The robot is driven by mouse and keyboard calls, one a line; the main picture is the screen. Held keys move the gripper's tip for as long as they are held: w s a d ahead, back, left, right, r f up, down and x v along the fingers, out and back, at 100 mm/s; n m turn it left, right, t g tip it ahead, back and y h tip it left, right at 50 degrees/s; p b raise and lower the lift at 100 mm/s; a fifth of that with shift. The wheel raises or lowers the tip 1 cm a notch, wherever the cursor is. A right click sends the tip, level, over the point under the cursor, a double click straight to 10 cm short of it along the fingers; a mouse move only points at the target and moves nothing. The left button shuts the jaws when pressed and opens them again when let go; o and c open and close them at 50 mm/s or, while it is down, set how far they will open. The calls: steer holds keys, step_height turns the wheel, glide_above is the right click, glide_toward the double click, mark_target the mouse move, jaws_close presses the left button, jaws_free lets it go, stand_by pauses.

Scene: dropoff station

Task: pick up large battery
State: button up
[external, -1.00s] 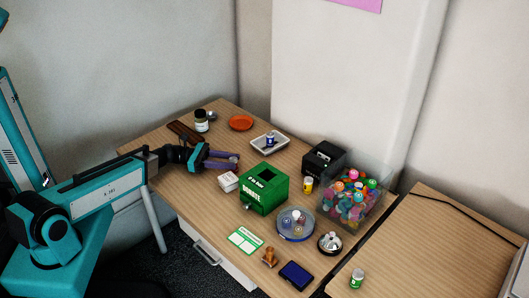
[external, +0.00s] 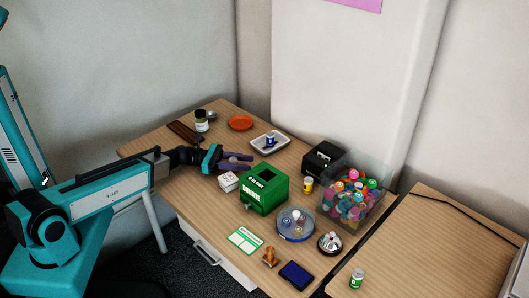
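Several small can-shaped items could be batteries; I cannot tell for sure which is the large battery. A blue and white one (external: 270,140) stands in a white tray (external: 257,148) at the back of the table. A yellow one (external: 308,185) stands right of the green donation box.
The green donation box (external: 263,194) and a small white box (external: 228,182) stand close in front of my gripper. A clear bin of colourful items (external: 352,205) and a black device (external: 322,159) stand to the right. An orange dish (external: 240,122) and a jar (external: 201,121) are behind.

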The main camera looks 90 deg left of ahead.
jaws_close()
steer(key=shift+r, duration=0.15)
